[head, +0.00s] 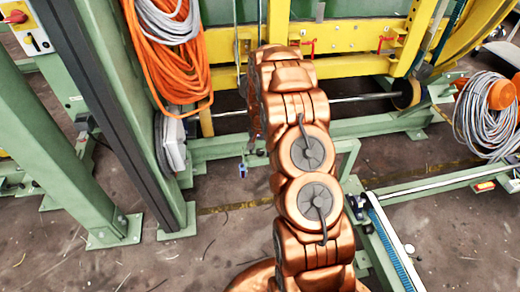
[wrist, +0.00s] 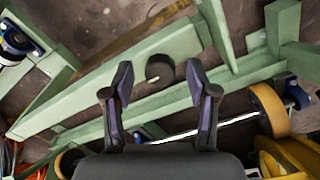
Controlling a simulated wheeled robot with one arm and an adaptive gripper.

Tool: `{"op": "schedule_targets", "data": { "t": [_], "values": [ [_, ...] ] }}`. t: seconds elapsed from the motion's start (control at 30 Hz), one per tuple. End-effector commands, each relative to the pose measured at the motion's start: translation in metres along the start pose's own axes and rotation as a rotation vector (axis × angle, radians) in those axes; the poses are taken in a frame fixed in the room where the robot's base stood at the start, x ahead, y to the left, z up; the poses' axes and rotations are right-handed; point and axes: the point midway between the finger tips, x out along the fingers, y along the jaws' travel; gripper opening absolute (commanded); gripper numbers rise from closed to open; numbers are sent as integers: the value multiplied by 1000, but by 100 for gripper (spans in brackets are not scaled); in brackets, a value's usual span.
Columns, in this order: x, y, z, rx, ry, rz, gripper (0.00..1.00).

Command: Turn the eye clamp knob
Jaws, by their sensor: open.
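In the wrist view, my gripper (wrist: 159,69) is open, with its two dark fingers spread and nothing between them. Beyond the fingertips, a dark round thing (wrist: 162,70) with a small pale bar shows at a green beam (wrist: 75,80). It may be the eye clamp knob, but I cannot tell for sure. It lines up with the gap between the fingers and looks apart from them. In the head view, my copper arm reaches forward over the green frame and hides my gripper; I cannot make out the knob there.
Green posts (head: 48,140) stand at the left, with an orange cable coil (head: 172,65) beside them. A yellow beam (head: 345,38) runs across the back. A grey cable coil (head: 487,112) hangs at the right. In the wrist view, a yellow roller (wrist: 269,109) sits right of my fingers.

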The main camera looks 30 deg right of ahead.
Motion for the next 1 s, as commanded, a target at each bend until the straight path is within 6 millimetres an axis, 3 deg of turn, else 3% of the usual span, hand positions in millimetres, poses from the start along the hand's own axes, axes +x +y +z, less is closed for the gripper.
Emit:
{"op": "schedule_targets", "data": {
  "t": [0.27,0.47,1.0],
  "values": [
    [-2,0,0,0,0,0,58],
    [-19,-1,-1,0,3,-1,58],
    [-110,0,-1,0,2,-1,58]
  ]
}}
